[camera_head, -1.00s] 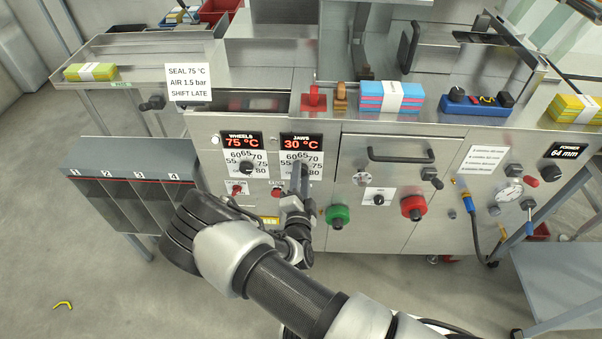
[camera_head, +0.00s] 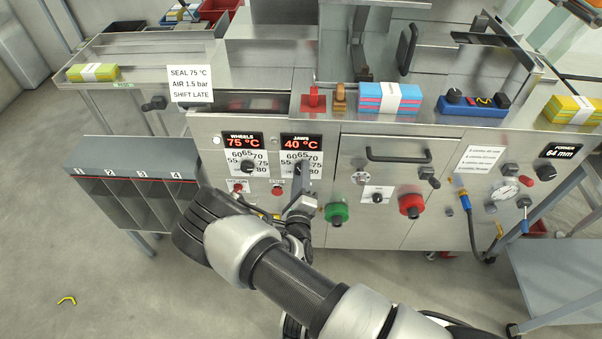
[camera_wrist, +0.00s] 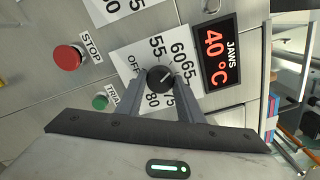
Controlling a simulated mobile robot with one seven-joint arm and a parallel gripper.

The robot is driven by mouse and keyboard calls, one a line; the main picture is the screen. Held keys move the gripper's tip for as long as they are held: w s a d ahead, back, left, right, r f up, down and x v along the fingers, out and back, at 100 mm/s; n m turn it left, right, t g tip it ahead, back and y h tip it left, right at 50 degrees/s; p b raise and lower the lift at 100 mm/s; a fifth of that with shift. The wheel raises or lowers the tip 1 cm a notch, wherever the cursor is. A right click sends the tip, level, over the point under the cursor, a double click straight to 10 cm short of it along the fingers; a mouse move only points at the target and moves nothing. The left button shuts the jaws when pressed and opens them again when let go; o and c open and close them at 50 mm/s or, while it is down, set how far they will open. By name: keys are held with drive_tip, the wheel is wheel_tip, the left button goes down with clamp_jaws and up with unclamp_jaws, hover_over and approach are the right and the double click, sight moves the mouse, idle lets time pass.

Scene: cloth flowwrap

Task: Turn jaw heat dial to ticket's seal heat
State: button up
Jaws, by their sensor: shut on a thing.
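The jaw heat dial (camera_wrist: 160,79) is a black knob on a white scale plate marked OFF and 55 to 80. In the wrist view its white pointer line aims toward the 60–65 side of the scale. My gripper (camera_wrist: 160,88) is shut on the dial, one finger on each side. The JAWS display (camera_head: 302,142) reads 40 °C. The ticket (camera_head: 190,84) reads SEAL 75 °C, AIR 1.5 bar, SHIFT LATE.
The WHEELS display (camera_head: 243,142) reads 75 °C, above its own dial (camera_head: 246,168). A red STOP button (camera_wrist: 67,58) and a green button (camera_wrist: 100,102) sit near my gripper. A large green knob (camera_head: 336,213) and a red knob (camera_head: 411,206) stick out to the right.

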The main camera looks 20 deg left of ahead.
drive_tip(key=m+p, duration=0.1)
drive_tip(key=m, duration=2.1)
drive_tip(key=shift+s, duration=0.1)
drive_tip(key=shift+m, duration=0.4)
drive_tip(key=o, duration=1.1)
drive_tip(key=shift+s, duration=0.1)
drive_tip(key=v, duration=1.7)
drive_tip(key=shift+d, duration=0.1)
